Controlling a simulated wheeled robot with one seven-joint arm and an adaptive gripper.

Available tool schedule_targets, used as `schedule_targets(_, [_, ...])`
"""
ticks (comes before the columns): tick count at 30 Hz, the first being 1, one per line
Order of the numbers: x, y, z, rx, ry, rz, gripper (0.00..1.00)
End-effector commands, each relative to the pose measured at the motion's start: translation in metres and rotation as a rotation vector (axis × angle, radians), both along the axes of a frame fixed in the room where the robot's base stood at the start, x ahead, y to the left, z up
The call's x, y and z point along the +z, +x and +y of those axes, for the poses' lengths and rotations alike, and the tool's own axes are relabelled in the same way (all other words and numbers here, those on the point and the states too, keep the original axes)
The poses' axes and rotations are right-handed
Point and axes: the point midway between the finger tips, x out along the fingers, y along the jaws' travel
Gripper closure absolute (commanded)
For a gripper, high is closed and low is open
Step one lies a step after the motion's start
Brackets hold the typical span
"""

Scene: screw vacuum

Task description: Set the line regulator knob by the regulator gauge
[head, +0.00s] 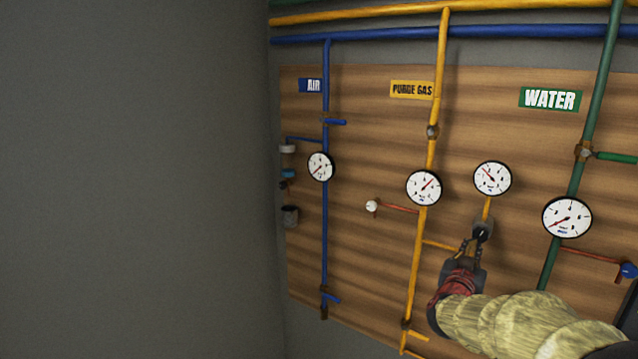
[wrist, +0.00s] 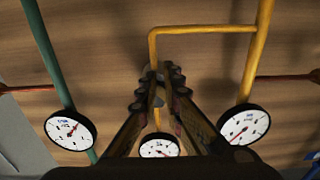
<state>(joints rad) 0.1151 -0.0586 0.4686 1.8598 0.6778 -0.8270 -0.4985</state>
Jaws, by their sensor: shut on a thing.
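The regulator gauge (head: 492,178) is a white dial with a black rim on a short yellow pipe in the purge gas group. Its red needle seems to point up and left; the numbers are too small to read. Below it is the dark regulator body (head: 483,229). My gripper (head: 472,246) is at the regulator, shut on the knob, which the fingers mostly hide. In the wrist view my gripper (wrist: 157,82) has its fingers close together in front of the yellow pipe loop, with the regulator gauge (wrist: 158,147) between them, partly cut off by the gripper body.
The purge gas line gauge (head: 424,187) is left of the regulator, on the yellow pipe (head: 437,80). The water gauge (head: 567,217) and green pipe (head: 603,75) are to the right. A white-ended red lever (head: 372,206) sticks out left. The air gauge (head: 321,167) is farther left.

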Motion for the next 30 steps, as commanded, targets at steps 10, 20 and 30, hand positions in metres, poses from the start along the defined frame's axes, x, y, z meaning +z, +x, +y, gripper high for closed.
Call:
schedule_targets(10, [0.0029, 0.0036, 0.0048, 0.003, -0.003, -0.001, 1.00])
schedule_targets(20, [0.0028, 0.0036, 0.0050, 0.003, -0.002, 0.000, 1.00])
schedule_targets(30, [-0.0062, 0.0050, 0.0074, 0.003, -0.001, 0.002, 1.00])
